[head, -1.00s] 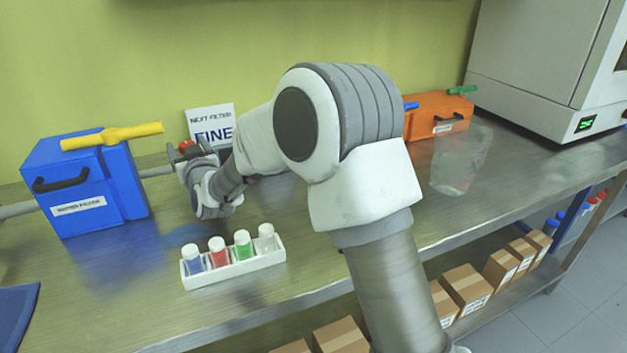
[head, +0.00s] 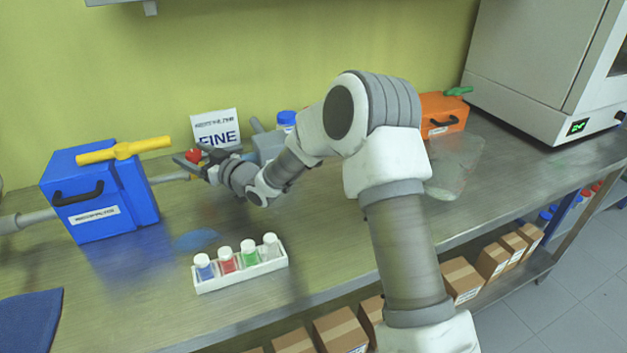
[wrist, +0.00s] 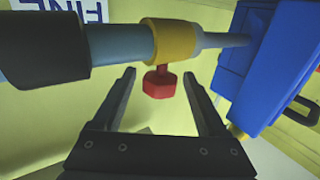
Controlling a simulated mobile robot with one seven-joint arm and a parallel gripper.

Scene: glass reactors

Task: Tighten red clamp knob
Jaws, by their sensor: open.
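The red clamp knob (wrist: 159,82) hangs from a yellow collar (wrist: 172,42) around a grey-blue pipe (wrist: 118,45) in the wrist view. In the head view the red knob (head: 194,156) shows just beyond my gripper, in front of the white sign. My gripper (wrist: 160,75) is open, with one dark finger on each side of the knob. There is a visible gap between the knob and both fingers in the wrist view. How deep the knob sits between them is hard to tell. In the head view my gripper (head: 188,164) partly covers the pipe and collar.
A blue box (head: 100,195) with a yellow handle (head: 123,150) stands left of the knob. A white rack (head: 243,275) of capped vials sits in front. A "FINE" sign (head: 217,128) is behind. An orange box (head: 440,116) and a large white cabinet (head: 535,75) stand right.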

